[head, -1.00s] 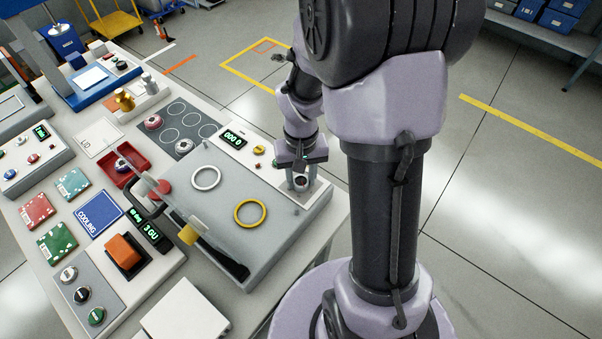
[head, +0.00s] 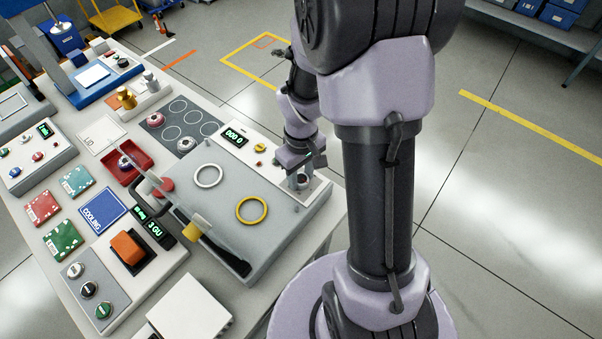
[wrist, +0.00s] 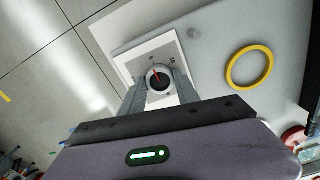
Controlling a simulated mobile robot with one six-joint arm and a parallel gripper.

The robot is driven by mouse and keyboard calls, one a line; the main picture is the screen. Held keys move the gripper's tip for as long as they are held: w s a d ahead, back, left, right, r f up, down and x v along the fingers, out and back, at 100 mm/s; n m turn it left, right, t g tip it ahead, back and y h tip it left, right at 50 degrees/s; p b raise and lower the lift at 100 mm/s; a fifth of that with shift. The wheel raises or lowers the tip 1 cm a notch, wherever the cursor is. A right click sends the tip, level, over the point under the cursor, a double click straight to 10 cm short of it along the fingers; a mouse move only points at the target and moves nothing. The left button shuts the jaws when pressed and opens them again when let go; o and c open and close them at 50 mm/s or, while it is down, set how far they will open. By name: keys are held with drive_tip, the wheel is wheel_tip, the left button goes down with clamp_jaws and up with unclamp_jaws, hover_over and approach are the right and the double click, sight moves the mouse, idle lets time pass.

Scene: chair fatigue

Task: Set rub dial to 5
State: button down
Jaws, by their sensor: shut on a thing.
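The rub dial (wrist: 159,80) is a round dark knob with a red pointer line, set on a white plate (wrist: 128,62) in the wrist view. The machine's green display (head: 235,137) appears to read 000 0.
A white ring (head: 208,176) and a yellow ring (head: 251,209) lie on the machine's grey top. A clear panel with a yellow block (head: 196,231) stands along its front. A red tray (head: 127,168) and coloured cards lie to the left.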

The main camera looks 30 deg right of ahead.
sight(301, 178)
idle(0.3)
drive_tip(key=c, duration=0.9)
unclamp_jaws()
wheel_tip(301, 178, up, 18)
drive_tip(key=p, duration=0.6)
drive_tip(key=shift+f, duration=0.25)
